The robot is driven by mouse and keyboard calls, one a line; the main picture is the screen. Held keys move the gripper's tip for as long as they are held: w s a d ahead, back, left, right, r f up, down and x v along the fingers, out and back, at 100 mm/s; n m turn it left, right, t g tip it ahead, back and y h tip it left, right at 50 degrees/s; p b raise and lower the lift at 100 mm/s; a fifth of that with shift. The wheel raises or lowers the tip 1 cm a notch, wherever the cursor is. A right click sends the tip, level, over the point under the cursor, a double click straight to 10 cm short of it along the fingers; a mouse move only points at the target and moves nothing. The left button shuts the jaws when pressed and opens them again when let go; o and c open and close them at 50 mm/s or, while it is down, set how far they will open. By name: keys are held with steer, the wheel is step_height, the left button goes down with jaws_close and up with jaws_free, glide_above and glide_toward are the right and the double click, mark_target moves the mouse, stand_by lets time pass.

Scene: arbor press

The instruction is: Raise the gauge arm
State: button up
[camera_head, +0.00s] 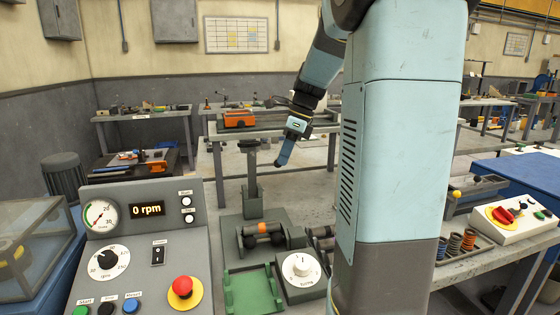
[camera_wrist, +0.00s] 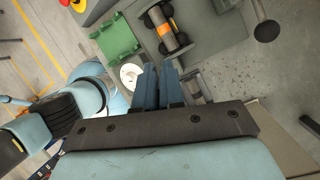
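A grey post (camera_head: 252,180) stands on a grey base (camera_head: 284,215), with a dark piece (camera_head: 248,143) at its top. I cannot tell for sure which part is the gauge arm. In the wrist view a dark ball knob (camera_wrist: 266,31) sits on a grey rod at the top right. My gripper (camera_head: 281,163) points down just right of the post top, apart from the knob. Its blue fingers (camera_wrist: 160,68) are together with nothing between them.
A control panel (camera_head: 150,265) with a dial gauge, display and red button stands at front left. A green tray (camera_head: 250,290) and a white knob box (camera_head: 301,268) are in front of the base. A bench with an orange box (camera_head: 240,119) stands behind.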

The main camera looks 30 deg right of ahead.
steer(key=shift+w+r+t+h, duration=0.15)
steer(key=shift+t+h, duration=0.25)
steer(key=shift+h, duration=0.8)
jaws_close()
steer(key=w+d+f+n+t+h, duration=0.2)
steer(key=w+f, duration=0.4)
steer(key=w, duration=0.3)
steer(key=shift+w+d+f+t+h, duration=0.15)
steer(key=shift+d+f+t+h, duration=0.1)
steer(key=shift+d+t+h, duration=0.35)
steer(key=shift+a, duration=0.1)
